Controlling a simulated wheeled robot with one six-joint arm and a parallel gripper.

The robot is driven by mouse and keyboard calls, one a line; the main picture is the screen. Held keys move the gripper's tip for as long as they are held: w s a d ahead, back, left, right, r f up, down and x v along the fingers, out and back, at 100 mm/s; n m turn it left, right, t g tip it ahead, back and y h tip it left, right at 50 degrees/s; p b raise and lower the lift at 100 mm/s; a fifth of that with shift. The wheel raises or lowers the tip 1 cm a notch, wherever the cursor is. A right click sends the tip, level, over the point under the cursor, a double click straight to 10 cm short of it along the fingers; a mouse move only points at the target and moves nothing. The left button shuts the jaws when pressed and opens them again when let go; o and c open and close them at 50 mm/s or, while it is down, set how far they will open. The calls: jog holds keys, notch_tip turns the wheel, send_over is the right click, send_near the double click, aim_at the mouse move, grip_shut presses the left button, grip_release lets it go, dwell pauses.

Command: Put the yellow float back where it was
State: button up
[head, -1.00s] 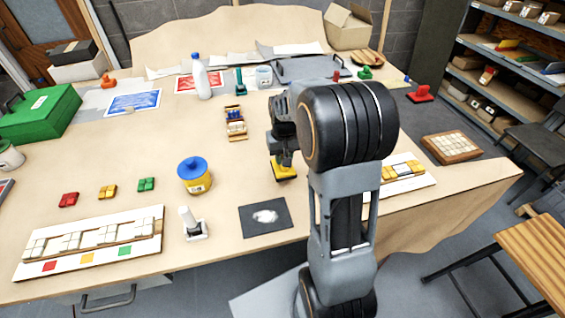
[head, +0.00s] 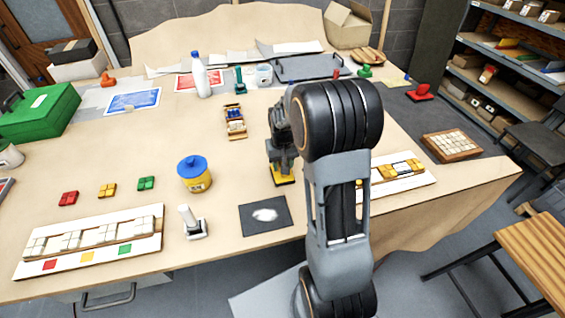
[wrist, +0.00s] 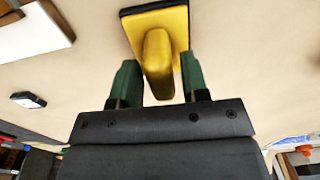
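The yellow float (head: 284,180) has a dark base and is at the table's middle, right of the blue-lidded jar, in the head view. It seems to rest on the table, but exact contact is hard to tell. In the wrist view, the float's yellow handle (wrist: 158,65) lies between the green fingertips of my gripper (wrist: 160,80). A clear gap shows on the right side of the handle, so the fingers look open around it. The left finger is very close to the handle. In the head view my gripper is above the float, partly hidden by my arm.
A dark square sheet with a pale patch (head: 265,215), a blue-lidded jar (head: 194,175) and a white-handled stamp-like tool (head: 192,223) stand nearby. A tile panel (head: 405,178) lies to the right, partly behind my arm. A small tile box (head: 235,122) is behind left.

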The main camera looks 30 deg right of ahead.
jog(key=shift+o, duration=0.7)
jog(key=shift+r, duration=0.1)
jog(key=shift+r, duration=0.25)
notch_tip(320, 180, up, 11)
jog(key=s+a+r+n+t, duration=0.1)
jog(key=s+a, duration=0.3)
jog(key=s, duration=0.4)
jog(key=s+a+r+n+t, duration=0.1)
jog(key=s+a+t, duration=0.2)
jog(key=s+a, duration=0.2)
jog(key=shift+s+a, duration=0.2)
jog(key=shift+s, duration=1.2)
